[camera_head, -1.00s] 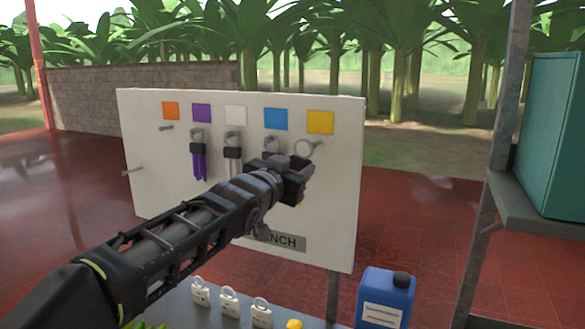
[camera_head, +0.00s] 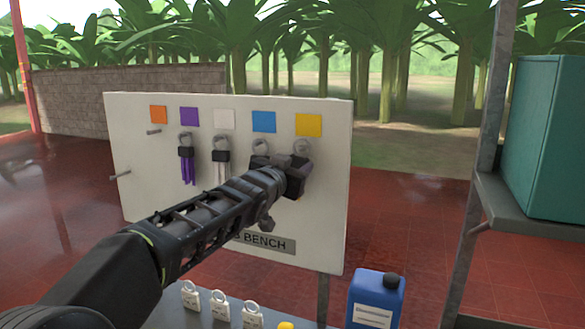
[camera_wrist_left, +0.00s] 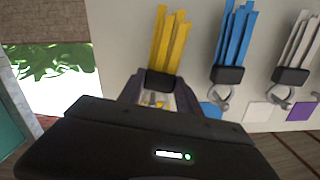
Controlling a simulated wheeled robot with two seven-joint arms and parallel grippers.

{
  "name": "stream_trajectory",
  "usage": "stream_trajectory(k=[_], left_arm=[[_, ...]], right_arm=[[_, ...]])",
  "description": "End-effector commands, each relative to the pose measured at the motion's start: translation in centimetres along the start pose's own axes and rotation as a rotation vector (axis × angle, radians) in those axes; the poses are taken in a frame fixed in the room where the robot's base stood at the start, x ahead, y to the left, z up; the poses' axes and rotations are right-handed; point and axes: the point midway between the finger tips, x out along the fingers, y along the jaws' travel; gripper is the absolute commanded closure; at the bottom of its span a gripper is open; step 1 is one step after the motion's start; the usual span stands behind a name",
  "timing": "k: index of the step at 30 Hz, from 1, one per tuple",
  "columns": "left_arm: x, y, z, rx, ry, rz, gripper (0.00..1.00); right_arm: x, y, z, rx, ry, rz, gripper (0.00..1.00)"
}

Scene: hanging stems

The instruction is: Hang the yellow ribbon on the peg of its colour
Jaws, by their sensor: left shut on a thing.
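The yellow ribbon hangs from a dark clasp with a grey ring (camera_head: 302,146), just below the yellow square (camera_head: 308,125) on the white board (camera_head: 140,190). Its yellow strips (camera_wrist_left: 168,45) show in the left wrist view, where the picture is upside down; my arm hides them in the head view. My left gripper (camera_head: 298,180) is shut on the ribbon at its clasp (camera_wrist_left: 162,82), close to the board. The ring overlaps the place of the yellow peg; I cannot tell whether it is around the peg. My right gripper is not in view.
Blue (camera_wrist_left: 235,38), white (camera_head: 221,172) and purple (camera_head: 187,165) ribbons hang to the left of the yellow one in the head view. The orange square's peg (camera_head: 153,132) is bare. Padlocks (camera_head: 220,305) and a blue jug (camera_head: 376,300) stand below. A teal cabinet (camera_head: 545,140) is right.

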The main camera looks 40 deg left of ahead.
Motion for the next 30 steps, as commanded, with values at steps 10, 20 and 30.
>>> stream_trajectory(k=[10, 20, 30], left_arm=[[0.79, 0.18, 0.61, 0.0, 0.0, 0.001, 0.97], [0.79, 0.17, 0.6, 0.0, 0.0, 0.001, 0.97], [0.78, 0.17, 0.6, 0.0, 0.0, 0.001, 0.51]], right_arm=[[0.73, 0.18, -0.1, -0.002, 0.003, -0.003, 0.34], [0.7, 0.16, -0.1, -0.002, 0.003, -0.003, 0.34], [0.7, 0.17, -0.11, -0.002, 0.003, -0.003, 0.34]])
